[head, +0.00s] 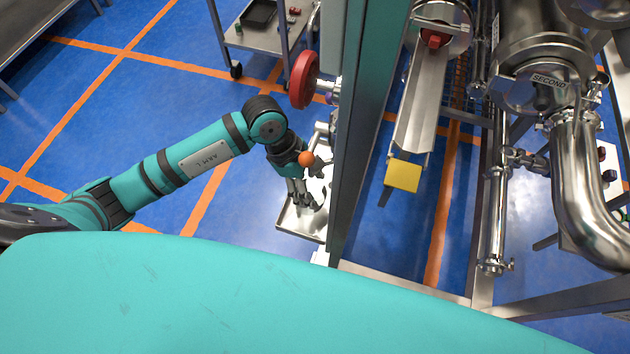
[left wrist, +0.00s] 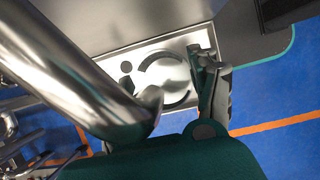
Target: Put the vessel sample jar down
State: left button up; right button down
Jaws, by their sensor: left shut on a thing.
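My left gripper (head: 304,193) reaches down over a small steel tray (head: 291,222) beside the green upright. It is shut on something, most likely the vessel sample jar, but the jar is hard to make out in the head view. In the left wrist view a finger of the gripper (left wrist: 208,88) stands at the right of a round, shiny metal shape (left wrist: 168,73), which looks like the jar's top over a pale plate. I cannot tell whether the jar touches the tray. My right gripper is not in view.
An orange ball knob (head: 306,158) and a red handwheel (head: 303,80) are close to my left wrist. A thick steel pipe (left wrist: 80,70) crosses the left wrist view near the gripper. A trolley (head: 262,35) stands behind. The blue floor at left is open.

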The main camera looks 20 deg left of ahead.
pick_arm(q)
jog(key=o, duration=1.2)
jog(key=shift+a, duration=0.2)
jog(key=o, duration=0.4)
jog(key=shift+s, duration=0.15)
jog(key=shift+o, duration=0.2)
jog(key=shift+r, duration=0.15)
jog(key=a+r, duration=0.1)
jog(key=a+r+b, duration=0.1)
jog(key=shift+a+r+b, duration=0.1)
jog(key=shift+a+b, duration=0.2)
jog(key=a+b, duration=0.2)
jog(key=a, duration=0.8)
jog(key=shift+w+a+r, duration=0.2)
jog(key=shift+w+a, duration=0.05)
jog(key=shift+w, duration=0.05)
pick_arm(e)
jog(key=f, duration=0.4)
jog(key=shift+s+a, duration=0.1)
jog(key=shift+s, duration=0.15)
